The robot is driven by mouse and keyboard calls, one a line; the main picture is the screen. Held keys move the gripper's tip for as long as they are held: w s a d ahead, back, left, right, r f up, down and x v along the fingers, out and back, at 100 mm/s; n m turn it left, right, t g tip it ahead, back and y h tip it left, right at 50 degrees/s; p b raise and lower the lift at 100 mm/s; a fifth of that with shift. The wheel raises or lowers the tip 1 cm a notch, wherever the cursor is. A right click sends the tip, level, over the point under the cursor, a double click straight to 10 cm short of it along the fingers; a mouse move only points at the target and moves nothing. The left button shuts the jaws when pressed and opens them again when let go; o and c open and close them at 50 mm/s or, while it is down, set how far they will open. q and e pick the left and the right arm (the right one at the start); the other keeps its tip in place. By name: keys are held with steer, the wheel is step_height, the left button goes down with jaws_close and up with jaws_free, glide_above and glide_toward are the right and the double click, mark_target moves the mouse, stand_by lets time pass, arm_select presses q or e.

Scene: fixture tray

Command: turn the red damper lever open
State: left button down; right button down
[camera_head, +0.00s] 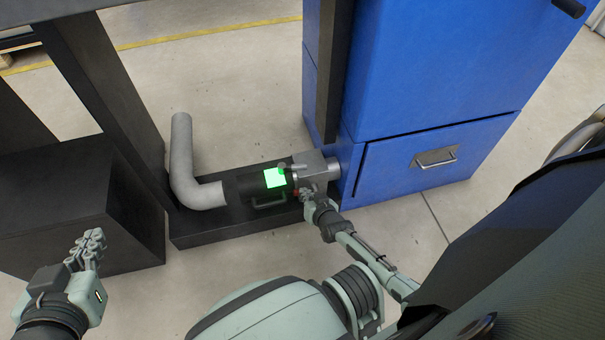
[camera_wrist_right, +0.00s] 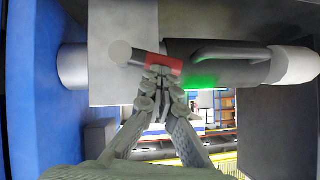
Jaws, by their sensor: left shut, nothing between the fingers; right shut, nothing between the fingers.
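The red damper lever (camera_wrist_right: 174,64) shows in the right wrist view as a red bar with a grey round end at its left, across the joint between a grey block (camera_wrist_right: 115,75) and a dark cylinder (camera_wrist_right: 222,60). In the head view only a speck of red shows beside my right gripper (camera_head: 307,194). In the right wrist view my right gripper (camera_wrist_right: 160,72) is shut and empty, its fingertips at the lever's lower edge and overlapping it; I cannot tell whether they touch. My left gripper (camera_head: 94,239) is shut and empty at the lower left, far from the lever.
A bright green panel (camera_head: 275,178) glows on the dark cylinder, which has a handle (camera_head: 270,203). A grey elbow pipe (camera_head: 183,165) joins its left end. A blue cabinet (camera_head: 430,85) stands at the right. Black frame posts (camera_head: 105,85) stand left. Bare floor (camera_head: 225,75) lies behind.

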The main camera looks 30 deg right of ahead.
arm_select(q)
steer(key=shift+w+d+r+t, duration=0.1)
steer(key=shift+w+r+t, duration=0.1)
steer(key=shift+r+t, duration=0.15)
arm_select(e)
steer(key=shift+w+a+f, duration=0.1)
steer(key=shift+a+f, duration=0.1)
stand_by(0.4)
